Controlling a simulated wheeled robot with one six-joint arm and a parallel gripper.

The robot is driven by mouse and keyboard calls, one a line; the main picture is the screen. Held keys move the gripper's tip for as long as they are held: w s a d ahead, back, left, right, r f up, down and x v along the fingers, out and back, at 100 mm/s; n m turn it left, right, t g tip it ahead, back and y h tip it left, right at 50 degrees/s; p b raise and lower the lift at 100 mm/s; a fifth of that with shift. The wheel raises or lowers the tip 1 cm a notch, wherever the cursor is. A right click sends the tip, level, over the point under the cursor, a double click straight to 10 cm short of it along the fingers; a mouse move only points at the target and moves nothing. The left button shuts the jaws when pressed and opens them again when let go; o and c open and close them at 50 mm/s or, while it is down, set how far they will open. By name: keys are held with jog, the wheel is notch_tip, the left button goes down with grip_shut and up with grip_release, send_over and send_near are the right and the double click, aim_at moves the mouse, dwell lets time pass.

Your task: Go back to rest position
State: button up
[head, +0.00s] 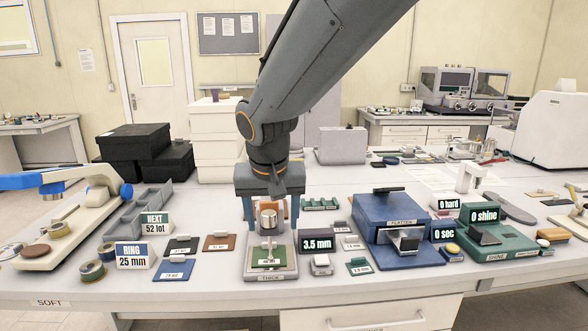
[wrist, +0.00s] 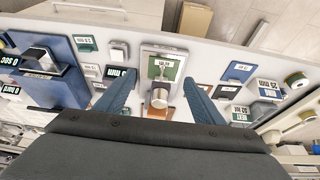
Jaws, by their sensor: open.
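My gripper (head: 268,207) hangs from my grey arm, pointing down over the thickness gauge (head: 286,263) at the front middle of the workbench. Its two blue fingers are apart, one on each side of the gauge's metal cylinder (head: 268,219). In the wrist view my gripper (wrist: 160,98) is also spread, with the metal cylinder (wrist: 159,95) between the fingers and apart from both. A green sample (head: 268,258) lies on the gauge's base under the cylinder. No rest position is marked in either view.
The "3.5 mm" display (head: 317,244) stands just right of the gauge. The blue flatten press (head: 392,215) and green shine tester (head: 490,238) stand further right. The space above the bench is mostly free.

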jog(key=s+d+f+g, duration=0.1)
jog(key=s+d+f, duration=0.3)
jog(key=d, duration=0.4)
jog(key=s+d+f+g, duration=0.1)
jog(key=s+d+f, duration=0.4)
jog(key=d, duration=0.3)
jog(key=s+d+f+b, duration=0.1)
jog(key=s+d+f, duration=0.4)
jog(key=d, duration=0.3)
jog(key=shift+s+m+g, duration=0.3)
jog(key=shift+m+g, duration=0.1)
